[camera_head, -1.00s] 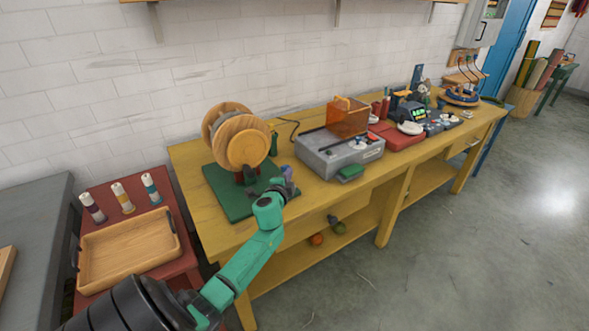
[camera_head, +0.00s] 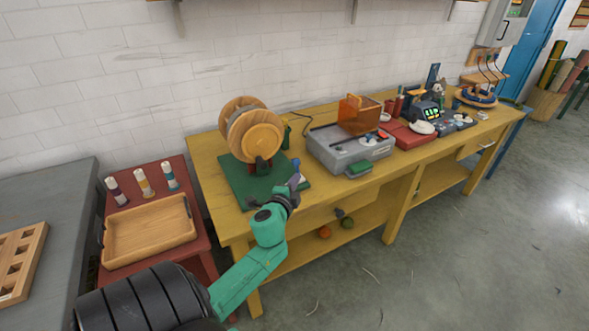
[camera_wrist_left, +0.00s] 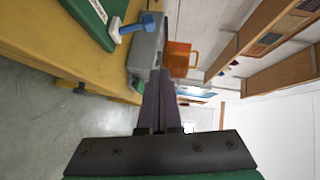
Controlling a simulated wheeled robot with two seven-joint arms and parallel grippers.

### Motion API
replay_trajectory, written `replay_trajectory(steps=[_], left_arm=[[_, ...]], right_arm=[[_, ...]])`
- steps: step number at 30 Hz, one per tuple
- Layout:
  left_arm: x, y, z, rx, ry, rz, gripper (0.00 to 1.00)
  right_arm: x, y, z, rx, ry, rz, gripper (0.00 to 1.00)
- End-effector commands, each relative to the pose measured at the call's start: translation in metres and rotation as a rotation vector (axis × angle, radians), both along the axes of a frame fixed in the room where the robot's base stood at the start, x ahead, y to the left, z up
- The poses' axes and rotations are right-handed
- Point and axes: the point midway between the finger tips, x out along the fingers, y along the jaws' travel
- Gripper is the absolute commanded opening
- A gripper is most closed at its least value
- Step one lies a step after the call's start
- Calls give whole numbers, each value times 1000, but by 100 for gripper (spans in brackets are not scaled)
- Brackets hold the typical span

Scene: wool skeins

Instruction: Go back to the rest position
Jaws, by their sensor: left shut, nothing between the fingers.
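My left gripper (camera_head: 293,180) is at the front edge of the yellow bench (camera_head: 222,204), in front of the green base of the wooden winder (camera_head: 253,138). In the left wrist view its two dark fingers (camera_wrist_left: 161,85) lie together with nothing between them. A blue handle with a white part (camera_wrist_left: 137,27) shows beside the fingers there, apart from them. My right gripper is in neither view.
The grey machine (camera_head: 345,150) with an orange box (camera_head: 358,114) stands on the bench right of the winder. A wooden tray (camera_head: 150,234) and several spools (camera_head: 144,183) sit on the red table at left. A grey table (camera_head: 40,200) stands farther left.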

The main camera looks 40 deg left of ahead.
Motion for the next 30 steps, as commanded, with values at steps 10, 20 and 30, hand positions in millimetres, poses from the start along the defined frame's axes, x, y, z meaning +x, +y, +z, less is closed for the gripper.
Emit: replay_trajectory(steps=[10,20,30], left_arm=[[-7,-3,2,0,-1,1,0],[-7,-4,2,-8,0,4,0],[-91,-86,-78,-699,222,308,0]], right_arm=[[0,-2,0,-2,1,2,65],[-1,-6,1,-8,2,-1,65],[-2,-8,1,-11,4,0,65]])
